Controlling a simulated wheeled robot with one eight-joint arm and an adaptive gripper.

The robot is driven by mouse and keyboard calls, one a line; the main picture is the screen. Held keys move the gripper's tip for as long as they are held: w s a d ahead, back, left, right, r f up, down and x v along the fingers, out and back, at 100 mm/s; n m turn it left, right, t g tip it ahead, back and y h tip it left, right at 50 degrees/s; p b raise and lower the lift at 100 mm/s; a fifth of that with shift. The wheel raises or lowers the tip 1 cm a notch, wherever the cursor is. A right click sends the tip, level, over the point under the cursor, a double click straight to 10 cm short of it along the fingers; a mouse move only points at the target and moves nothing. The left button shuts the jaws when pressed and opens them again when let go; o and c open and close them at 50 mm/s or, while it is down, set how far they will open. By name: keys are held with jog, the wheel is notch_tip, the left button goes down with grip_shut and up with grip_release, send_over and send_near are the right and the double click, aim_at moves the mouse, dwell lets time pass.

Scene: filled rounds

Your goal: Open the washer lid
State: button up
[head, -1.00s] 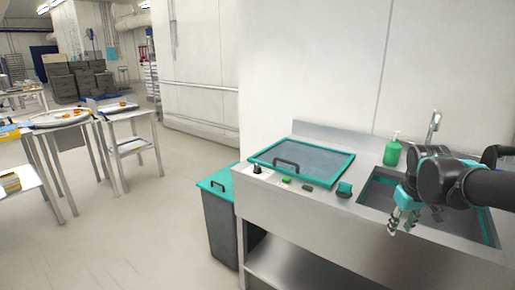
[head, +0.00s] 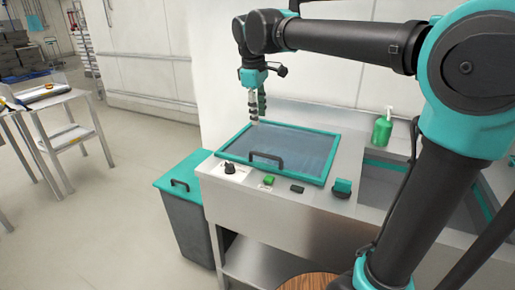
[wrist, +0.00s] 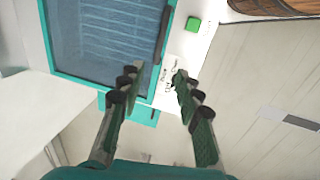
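The washer lid (head: 285,146) is a flat, teal-framed, see-through panel lying closed on the steel counter. Its black handle (head: 266,159) is on the near edge. In the wrist view the lid (wrist: 98,40) fills the upper left, with the handle (wrist: 163,42) along its right side. My gripper (head: 254,120) points down above the lid's far left corner, apart from the handle. In the wrist view my gripper (wrist: 158,70) has its two fingers apart with nothing between them.
A black knob (head: 230,168), a green button (head: 269,180) and a teal control (head: 342,187) sit on the counter front. A green soap bottle (head: 382,129) stands by the sink (head: 388,190). A teal-lidded bin (head: 185,205) stands left. A round wooden top (head: 312,282) is in front.

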aim_at(262, 154)
jog(key=w+f, duration=0.1)
jog(key=f, duration=0.4)
jog(key=w+f, duration=0.1)
jog(key=f, duration=0.4)
jog(key=d+f, duration=0.1)
jog(key=f, duration=0.4)
jog(key=shift+w+d+f, duration=0.1)
jog(key=shift+w, duration=0.3)
grip_shut()
